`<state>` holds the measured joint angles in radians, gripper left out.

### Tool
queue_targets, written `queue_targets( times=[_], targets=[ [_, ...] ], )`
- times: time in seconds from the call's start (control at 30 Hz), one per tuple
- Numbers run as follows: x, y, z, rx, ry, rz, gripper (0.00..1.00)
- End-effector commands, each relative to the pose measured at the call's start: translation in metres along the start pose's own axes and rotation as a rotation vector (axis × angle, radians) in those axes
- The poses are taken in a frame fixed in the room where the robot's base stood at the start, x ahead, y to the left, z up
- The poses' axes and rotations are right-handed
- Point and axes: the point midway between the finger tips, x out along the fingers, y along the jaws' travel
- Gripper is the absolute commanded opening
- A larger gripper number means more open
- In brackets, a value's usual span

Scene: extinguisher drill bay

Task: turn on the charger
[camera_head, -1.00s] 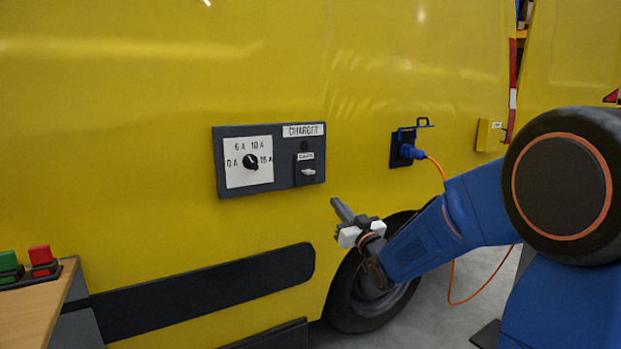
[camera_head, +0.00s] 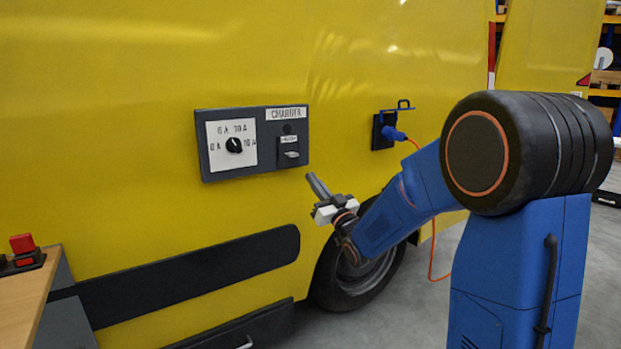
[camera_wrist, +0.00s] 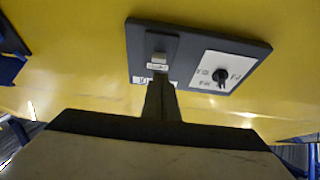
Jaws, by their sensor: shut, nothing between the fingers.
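The charger panel (camera_head: 217,168) is a dark box on the side of a yellow van, labelled CHARGER. Its left part has a white dial plate with a black rotary knob (camera_head: 234,145) and amp markings. Its right part has a small light-grey switch lever (camera_head: 291,154) below a dark round spot. My gripper (camera_head: 317,184) is shut and empty, to the lower right of the panel and apart from it in the head view. In the wrist view the panel (camera_wrist: 192,38) appears upside down beyond my gripper's fingers (camera_wrist: 160,98), which overlap its lever side.
A blue plug (camera_head: 393,134) with an orange cable sits in a socket right of the panel. A van wheel (camera_head: 357,275) is below my gripper. A wooden table (camera_head: 28,300) with a red button (camera_head: 22,243) stands at lower left.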

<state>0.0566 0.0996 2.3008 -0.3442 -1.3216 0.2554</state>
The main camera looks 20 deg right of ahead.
Motion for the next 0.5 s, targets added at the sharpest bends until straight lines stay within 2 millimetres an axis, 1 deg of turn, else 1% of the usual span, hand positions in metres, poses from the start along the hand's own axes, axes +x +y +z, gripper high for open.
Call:
queue_targets(
  times=[0.1, 0.5],
  targets=[
    [0.021, 0.0, -0.001, 0.0, 0.002, -0.001, 0.0],
    [0.089, 0.0, 0.0, 0.0, 0.001, 0.0, 0.0]
  ],
)
